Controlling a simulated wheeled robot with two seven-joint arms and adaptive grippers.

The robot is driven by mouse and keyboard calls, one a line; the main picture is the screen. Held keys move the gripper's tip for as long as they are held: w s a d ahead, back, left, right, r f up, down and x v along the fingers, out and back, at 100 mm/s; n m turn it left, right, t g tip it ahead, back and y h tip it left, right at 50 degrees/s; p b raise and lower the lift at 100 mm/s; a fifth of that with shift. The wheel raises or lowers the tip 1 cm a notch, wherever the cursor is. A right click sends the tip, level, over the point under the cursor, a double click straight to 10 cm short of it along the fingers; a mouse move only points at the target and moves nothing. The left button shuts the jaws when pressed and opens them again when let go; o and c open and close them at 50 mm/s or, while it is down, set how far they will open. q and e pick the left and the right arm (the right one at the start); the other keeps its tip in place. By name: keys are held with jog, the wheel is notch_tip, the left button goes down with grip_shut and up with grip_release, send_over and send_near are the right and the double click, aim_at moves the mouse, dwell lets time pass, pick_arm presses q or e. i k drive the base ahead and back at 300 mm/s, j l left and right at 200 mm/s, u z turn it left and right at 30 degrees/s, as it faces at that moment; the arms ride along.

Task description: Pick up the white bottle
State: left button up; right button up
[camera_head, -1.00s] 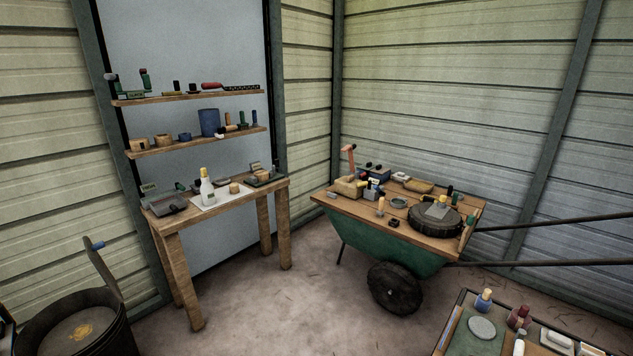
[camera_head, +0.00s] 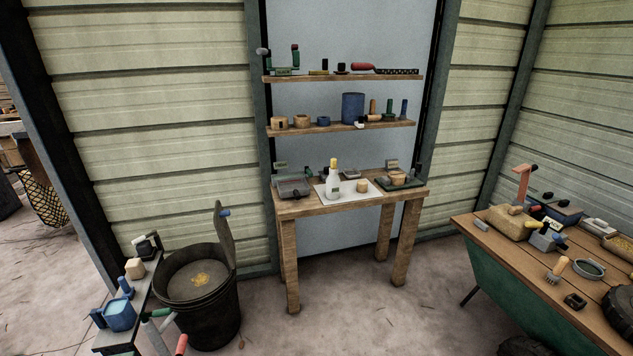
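The white bottle (camera_head: 332,187) with a yellow-tan cap stands upright on a white sheet (camera_head: 363,196) on the small wooden table (camera_head: 312,207) against the back wall. A small tan wooden block (camera_head: 362,186) sits just right of it on the same sheet. The bottle is fully in sight. Neither of my grippers shows in the view.
Two shelves with tools and a blue container (camera_head: 352,108) hang above the table. A dark bucket (camera_head: 205,305) stands on the floor at front left, beside a narrow bench (camera_head: 117,338).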

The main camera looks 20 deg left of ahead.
aim_at(334, 182)
jog(key=i+l+u, duration=0.15)
jog(key=i+u, duration=0.35)
jog(key=i, duration=0.6)
